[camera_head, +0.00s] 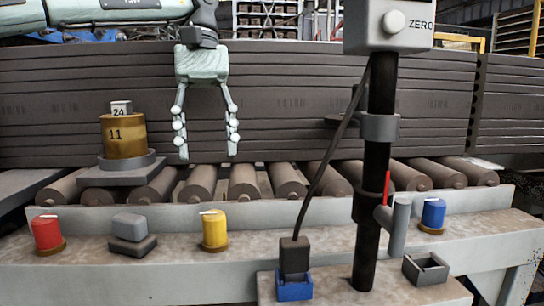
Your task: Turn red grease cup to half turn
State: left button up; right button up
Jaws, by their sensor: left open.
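The red grease cup (47,233) stands at the left end of the front ledge on a brown base. A white pointer mark shows on its top. My left gripper (206,150) hangs fingers down above the rollers, to the right of and higher than the red cup. It is open, with nothing between its fingers. My right gripper does not show.
A yellow cup (214,229) and a blue cup (432,214) stand on the same ledge. A grey block (129,227) sits beside the red cup. A brass weight (124,136) stands behind. A black post (375,170) with a cable rises right of centre.

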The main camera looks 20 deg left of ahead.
aim_at(46, 232)
jog(key=k+l, duration=1.2)
jog(key=k, duration=0.05)
